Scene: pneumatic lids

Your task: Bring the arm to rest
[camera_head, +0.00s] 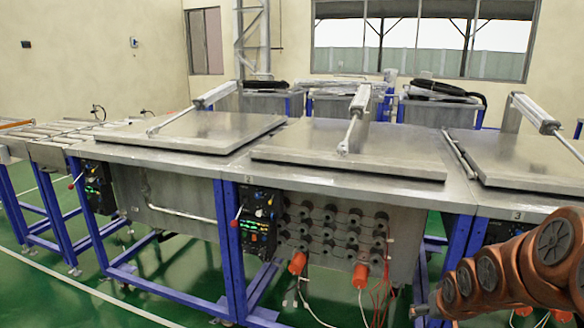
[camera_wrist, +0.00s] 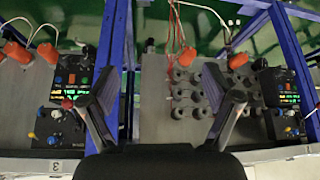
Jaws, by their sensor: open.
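My orange-brown arm (camera_head: 520,265) reaches in from the lower right in the head view, low in front of the tank row. It hides part of the front under the third station. In the wrist view my gripper (camera_wrist: 160,105) has its two dark fingers spread wide, with nothing between them. Behind the fingers are the tank fronts, control panels and blue legs, seen upside down. In the head view the left lid (camera_head: 190,130), the middle lid (camera_head: 350,153) and the right lid (camera_head: 530,160) all lie flat on their tanks.
A control panel (camera_head: 258,218) with a red lever sits on the middle station's front. Orange plugs (camera_head: 298,262) and loose wires hang below the middle tank. Blue legs (camera_head: 228,250) stand on the green floor (camera_head: 60,290), which is open at front left. A roller conveyor (camera_head: 50,135) is at left.

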